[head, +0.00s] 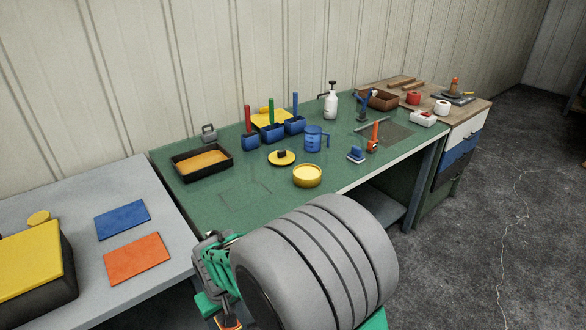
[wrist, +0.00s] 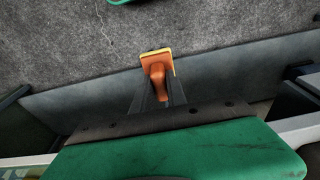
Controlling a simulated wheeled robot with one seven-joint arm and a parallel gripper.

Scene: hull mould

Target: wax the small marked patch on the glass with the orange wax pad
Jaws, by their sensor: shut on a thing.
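The orange wax pad (wrist: 158,69) is in my gripper (wrist: 160,92), seen in the wrist view. It has an orange handle and a yellow rim, and the dark fingers are shut on the handle. In the head view a small part of the orange pad (head: 230,323) shows at the bottom edge, mostly hidden by my own arm. A faint outlined patch (head: 245,193) lies on the glossy green bench top (head: 215,205), near its front left. The pad is apart from this patch, low in front of the bench.
A grey table (head: 75,200) with blue and orange sheets is at left. The patch itself is clear.

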